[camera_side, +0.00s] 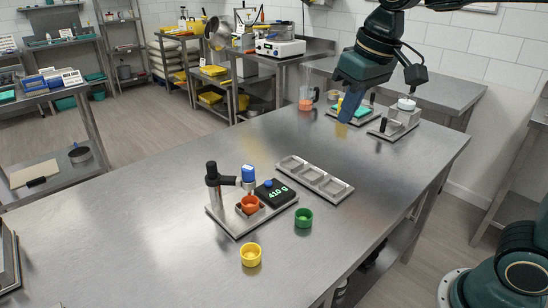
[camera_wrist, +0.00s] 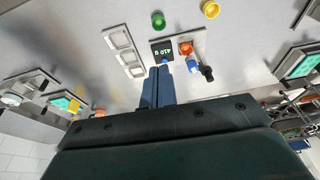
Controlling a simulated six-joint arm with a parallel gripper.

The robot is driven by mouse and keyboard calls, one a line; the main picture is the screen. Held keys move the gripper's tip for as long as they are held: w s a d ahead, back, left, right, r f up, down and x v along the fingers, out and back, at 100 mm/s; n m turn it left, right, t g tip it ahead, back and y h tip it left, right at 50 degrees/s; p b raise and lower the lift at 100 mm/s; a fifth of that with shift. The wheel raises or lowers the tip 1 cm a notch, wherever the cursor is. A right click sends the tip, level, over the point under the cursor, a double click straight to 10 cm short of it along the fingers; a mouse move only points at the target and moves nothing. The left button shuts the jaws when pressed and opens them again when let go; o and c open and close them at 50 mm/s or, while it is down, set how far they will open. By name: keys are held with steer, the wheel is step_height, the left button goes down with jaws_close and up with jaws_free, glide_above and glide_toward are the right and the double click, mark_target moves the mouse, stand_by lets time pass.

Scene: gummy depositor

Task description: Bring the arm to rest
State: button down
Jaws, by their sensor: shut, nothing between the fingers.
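My gripper (camera_side: 346,110) hangs above the back right part of the steel table (camera_side: 150,215), pointing down, its blue fingers together and empty. In the wrist view the closed fingers (camera_wrist: 158,72) point toward the depositor stand. The depositor stand (camera_side: 214,185) has a black post, a blue-capped head and a display reading 410 g (camera_side: 270,190). An orange cup (camera_side: 250,204) sits under its head. A green cup (camera_side: 303,218) and a yellow cup (camera_side: 251,255) stand on the table in front. My gripper is well apart from all of these.
A metal tray with three compartments (camera_side: 314,178) lies behind the display and looks empty. Close to my gripper at the back are a clear jug with orange contents (camera_side: 307,98), a station with a teal screen (camera_side: 362,112) and another device (camera_side: 398,122).

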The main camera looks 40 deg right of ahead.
steer(key=s+d+f+t, duration=0.1)
steer(key=s+f, duration=0.1)
steer(key=s, duration=0.6)
steer(key=s+d+f+t, duration=0.1)
steer(key=s+d+f, duration=0.1)
steer(key=s, duration=0.5)
steer(key=shift+s+d+f, duration=0.15)
steer(key=shift+s+f, duration=0.25)
steer(key=shift+f, duration=0.25)
